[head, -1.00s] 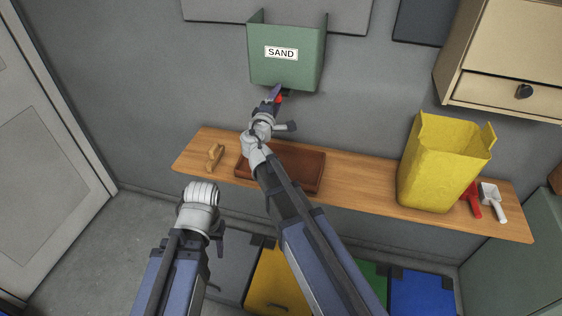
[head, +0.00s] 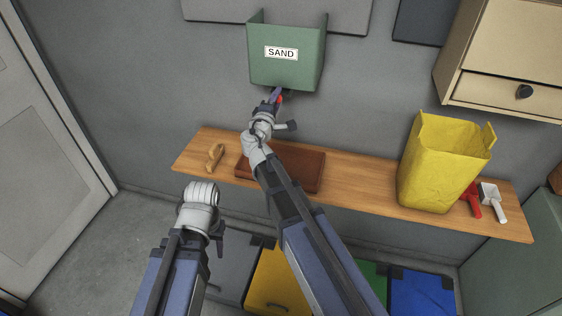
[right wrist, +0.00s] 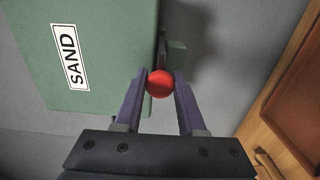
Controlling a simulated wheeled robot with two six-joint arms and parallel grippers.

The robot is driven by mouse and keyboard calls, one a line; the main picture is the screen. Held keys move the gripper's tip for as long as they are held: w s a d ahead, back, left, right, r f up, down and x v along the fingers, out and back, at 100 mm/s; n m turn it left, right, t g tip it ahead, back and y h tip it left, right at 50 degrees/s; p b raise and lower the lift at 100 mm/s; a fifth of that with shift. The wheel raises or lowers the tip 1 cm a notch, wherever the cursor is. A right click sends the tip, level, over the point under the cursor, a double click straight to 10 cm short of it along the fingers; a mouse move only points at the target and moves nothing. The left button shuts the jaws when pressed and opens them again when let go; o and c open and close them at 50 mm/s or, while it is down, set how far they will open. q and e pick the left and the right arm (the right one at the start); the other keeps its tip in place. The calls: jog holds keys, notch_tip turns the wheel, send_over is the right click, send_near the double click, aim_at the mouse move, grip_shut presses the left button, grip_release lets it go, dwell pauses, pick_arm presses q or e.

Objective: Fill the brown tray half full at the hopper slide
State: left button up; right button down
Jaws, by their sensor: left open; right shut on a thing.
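The green hopper (head: 287,65) with a SAND label hangs on the wall; it also shows in the right wrist view (right wrist: 100,30). My right gripper (head: 279,96) is under its lower front edge, shut on the red knob of the hopper slide (right wrist: 160,84). The knob sits between both fingertips. The brown tray (head: 306,172) lies on the wooden shelf below, partly hidden by my right arm. I see no sand in its visible part. My left gripper (head: 203,196) is low in front of the shelf; its fingers are hard to make out.
On the wooden shelf (head: 370,187) a wooden-handled tool (head: 215,157) lies left of the tray. A tall yellow bin (head: 440,170) stands at right, with a red tool (head: 470,200) and a white scoop (head: 490,195) beside it. A beige cabinet (head: 510,50) hangs upper right.

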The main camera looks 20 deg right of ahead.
jog(key=shift+s, duration=0.1)
dwell(0.3)
jog(key=shift+v, duration=1.95)
dwell(5.7)
